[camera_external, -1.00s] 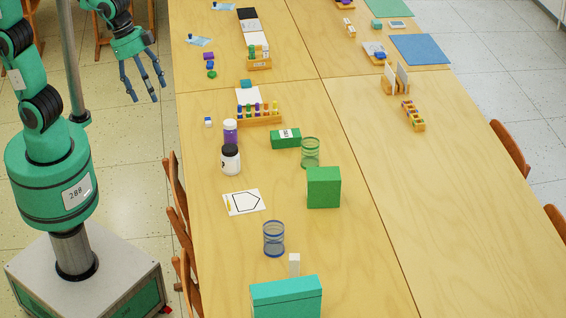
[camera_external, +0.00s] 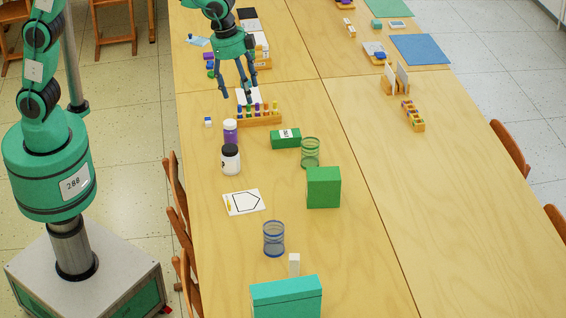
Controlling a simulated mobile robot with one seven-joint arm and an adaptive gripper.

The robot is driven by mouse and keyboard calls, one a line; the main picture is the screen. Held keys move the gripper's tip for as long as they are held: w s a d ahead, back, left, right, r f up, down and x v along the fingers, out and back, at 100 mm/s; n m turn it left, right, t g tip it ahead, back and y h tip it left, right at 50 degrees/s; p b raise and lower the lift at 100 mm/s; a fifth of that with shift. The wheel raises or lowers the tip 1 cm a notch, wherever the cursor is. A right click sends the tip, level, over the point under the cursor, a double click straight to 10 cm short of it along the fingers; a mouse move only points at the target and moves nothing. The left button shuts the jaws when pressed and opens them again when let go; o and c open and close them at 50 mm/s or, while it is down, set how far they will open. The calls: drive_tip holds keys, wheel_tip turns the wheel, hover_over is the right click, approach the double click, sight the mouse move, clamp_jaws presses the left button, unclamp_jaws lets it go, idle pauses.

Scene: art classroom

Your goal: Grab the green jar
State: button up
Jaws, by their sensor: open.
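The green jar (camera_external: 310,153) is a see-through cylinder with green bands, standing upright on the wooden table. It stands behind the green box and at the right end of a low green carton. My gripper (camera_external: 239,90) is open and empty, with its fingers pointing down. It is above the table near the rack of coloured pegs, to the left of and farther back than the green jar. The gripper is clearly apart from the jar.
A green box (camera_external: 323,188) stands just in front of the jar, and a low green carton (camera_external: 286,138) lies beside it. A purple bottle (camera_external: 230,131), a white bottle (camera_external: 230,160) and a peg rack (camera_external: 259,119) stand to the left. The table right of the jar is clear.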

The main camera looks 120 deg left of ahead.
drive_tip(key=w+a+f+p, duration=0.1)
drive_tip(key=w+a+f, duration=0.35)
drive_tip(key=a, duration=0.45)
drive_tip(key=g+h+p, duration=0.1)
drive_tip(key=g+p, duration=0.1)
drive_tip(key=p, duration=0.3)
approach(311, 139)
drive_tip(key=w+d, duration=0.2)
drive_tip(key=shift+s+r+m, duration=0.25)
drive_tip(key=shift+m, duration=0.05)
drive_tip(key=shift+f, duration=0.15)
wheel_tip(311, 139, down, 8)
drive_tip(key=shift+f, duration=0.2)
